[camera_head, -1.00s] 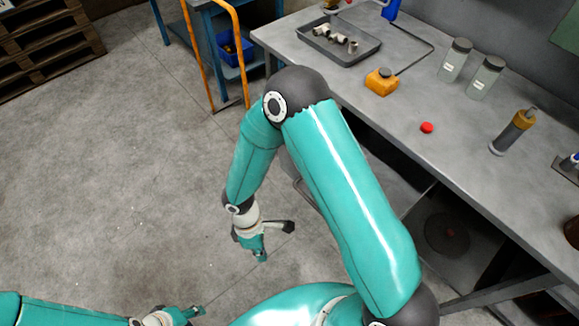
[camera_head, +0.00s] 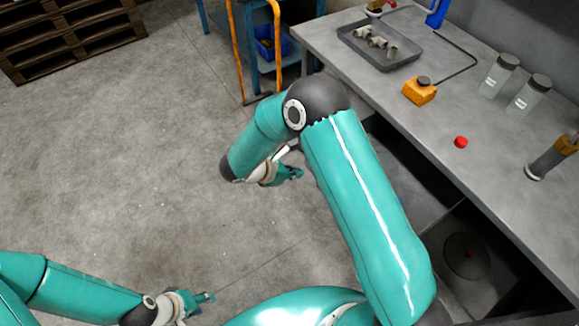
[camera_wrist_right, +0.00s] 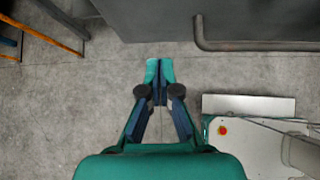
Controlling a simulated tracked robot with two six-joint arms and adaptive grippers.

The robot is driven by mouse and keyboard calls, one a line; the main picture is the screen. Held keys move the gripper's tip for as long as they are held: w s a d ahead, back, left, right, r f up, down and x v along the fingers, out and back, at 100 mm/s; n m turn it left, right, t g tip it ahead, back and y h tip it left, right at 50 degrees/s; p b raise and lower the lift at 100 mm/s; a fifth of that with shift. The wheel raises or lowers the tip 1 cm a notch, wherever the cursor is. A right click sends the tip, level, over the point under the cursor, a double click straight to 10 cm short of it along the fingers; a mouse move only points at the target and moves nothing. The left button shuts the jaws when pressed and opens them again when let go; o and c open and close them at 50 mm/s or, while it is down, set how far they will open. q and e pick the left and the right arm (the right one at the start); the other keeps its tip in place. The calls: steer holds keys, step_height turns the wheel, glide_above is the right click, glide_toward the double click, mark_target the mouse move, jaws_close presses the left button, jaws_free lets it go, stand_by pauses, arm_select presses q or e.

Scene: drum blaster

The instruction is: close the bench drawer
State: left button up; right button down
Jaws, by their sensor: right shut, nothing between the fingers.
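The bench (camera_head: 455,125) runs along the right side of the head view. The bench drawer is mostly hidden there behind my right arm. In the right wrist view, a dark grey front panel (camera_wrist_right: 150,18), which looks like the drawer's, spans the top, with a bent bar handle (camera_wrist_right: 260,46) on its right part. My right gripper (camera_head: 298,174) is shut and empty beside the bench's front; in the right wrist view its fingertips (camera_wrist_right: 160,68) point at the panel, with floor showing between. My left gripper (camera_head: 208,299) is low over the floor, away from the bench; its opening is unclear.
On the bench top are a grey tray (camera_head: 350,38) with pipe fittings, an orange container (camera_head: 420,91), jars (camera_head: 498,77) and a red cap (camera_head: 461,142).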

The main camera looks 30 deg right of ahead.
steer(key=d, duration=0.1)
steer(key=d+f, duration=0.1)
steer(key=d, duration=0.1)
steer(key=d+p, duration=0.1)
steer(key=d, duration=0.1)
steer(key=shift+w+d+f, duration=0.2)
steer(key=shift+f, duration=0.05)
